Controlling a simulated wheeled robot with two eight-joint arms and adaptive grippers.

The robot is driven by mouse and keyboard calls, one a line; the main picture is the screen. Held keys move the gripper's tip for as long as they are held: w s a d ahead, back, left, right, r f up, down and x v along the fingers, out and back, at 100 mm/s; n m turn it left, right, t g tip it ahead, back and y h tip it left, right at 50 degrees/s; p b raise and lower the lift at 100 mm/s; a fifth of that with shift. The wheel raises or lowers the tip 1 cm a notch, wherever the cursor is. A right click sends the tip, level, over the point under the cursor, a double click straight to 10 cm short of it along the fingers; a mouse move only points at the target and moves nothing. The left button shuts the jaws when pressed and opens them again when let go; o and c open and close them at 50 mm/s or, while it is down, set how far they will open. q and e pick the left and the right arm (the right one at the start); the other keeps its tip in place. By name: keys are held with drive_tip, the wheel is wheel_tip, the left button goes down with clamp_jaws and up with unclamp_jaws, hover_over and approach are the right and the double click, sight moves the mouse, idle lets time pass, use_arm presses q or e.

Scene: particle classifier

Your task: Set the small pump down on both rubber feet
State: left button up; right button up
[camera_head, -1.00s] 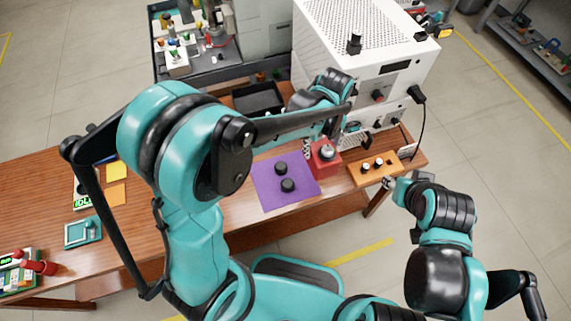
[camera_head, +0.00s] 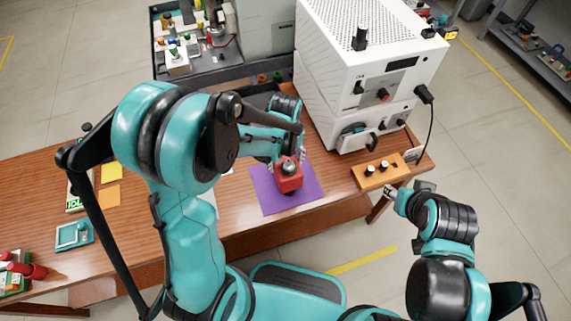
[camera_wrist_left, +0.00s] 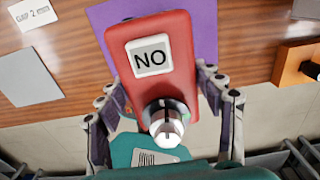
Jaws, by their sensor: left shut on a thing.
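The small pump is a red block (camera_head: 290,184) with a silver dome, over the purple mat (camera_head: 264,199) in the head view. In the left wrist view its red body (camera_wrist_left: 178,80) bears a "NO" label and a silver fitting. My left gripper (camera_head: 287,163) is shut on the pump, with a finger on each side. The two black rubber feet are hidden now, apparently beneath the pump. I cannot tell whether it touches them. My right gripper (camera_head: 393,193) is near the table's front right edge, apart from the pump; its fingers are too small to read.
An orange block (camera_head: 361,182) with knobs sits to the right of the mat. A large white machine (camera_head: 345,95) stands behind it. A black tray (camera_head: 257,103) is behind the mat. Cards and a teal device (camera_head: 75,235) lie on the left.

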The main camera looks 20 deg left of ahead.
use_arm(q)
drive_tip(key=shift+f, duration=0.3)
drive_tip(key=shift+f, duration=0.15)
drive_tip(key=o, duration=1.8)
